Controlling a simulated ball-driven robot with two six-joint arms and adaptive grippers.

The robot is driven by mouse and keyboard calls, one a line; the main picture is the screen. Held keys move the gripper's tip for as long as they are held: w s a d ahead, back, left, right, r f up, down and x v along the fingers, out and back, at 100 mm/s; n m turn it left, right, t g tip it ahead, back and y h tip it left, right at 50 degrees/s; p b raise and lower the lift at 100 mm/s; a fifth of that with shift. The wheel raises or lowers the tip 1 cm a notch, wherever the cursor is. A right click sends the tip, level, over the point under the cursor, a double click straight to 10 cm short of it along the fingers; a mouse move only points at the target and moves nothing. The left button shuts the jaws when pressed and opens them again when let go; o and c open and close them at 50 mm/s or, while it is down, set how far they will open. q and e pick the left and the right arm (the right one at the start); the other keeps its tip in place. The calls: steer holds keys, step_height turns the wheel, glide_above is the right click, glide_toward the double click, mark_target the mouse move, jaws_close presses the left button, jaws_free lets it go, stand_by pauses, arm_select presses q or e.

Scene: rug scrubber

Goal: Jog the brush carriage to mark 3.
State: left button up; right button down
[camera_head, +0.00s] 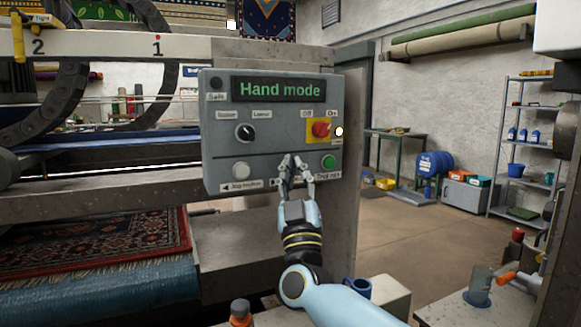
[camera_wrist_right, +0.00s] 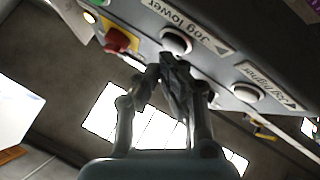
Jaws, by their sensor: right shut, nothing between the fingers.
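The grey control panel (camera_head: 222,110) shows "Hand mode" in green on its display (camera_head: 278,89). My right gripper (camera_head: 293,160) is shut and empty at the panel's lower edge. In the right wrist view its fingertips (camera_wrist_right: 168,64) are close to the white "Jog lower" button (camera_wrist_right: 177,41); I cannot tell whether they touch it. The white "Jog higher" button (camera_wrist_right: 246,93) is beside it, and shows at the panel's lower left (camera_head: 241,170). Mark 3 is not visible.
The panel also has a black selector (camera_head: 245,132), a red switch on yellow (camera_head: 320,129) and a green button (camera_head: 328,162). A red-patterned rug (camera_head: 100,240) lies at the lower left.

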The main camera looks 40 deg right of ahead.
steer(key=shift+w+d, duration=0.15)
steer(key=shift+w, duration=0.3)
stand_by(0.7)
stand_by(2.2)
steer(key=shift+s+a+p, duration=0.25)
steer(key=shift+s+p, duration=0.4)
steer(key=shift+s, duration=0.15)
steer(key=s+p, duration=0.1)
steer(key=s+a+p, duration=0.1)
steer(key=s, duration=0.1)
steer(key=s+p, duration=0.1)
steer(key=shift+s+a, duration=0.25)
steer(key=shift+s, duration=0.15)
stand_by(0.9)
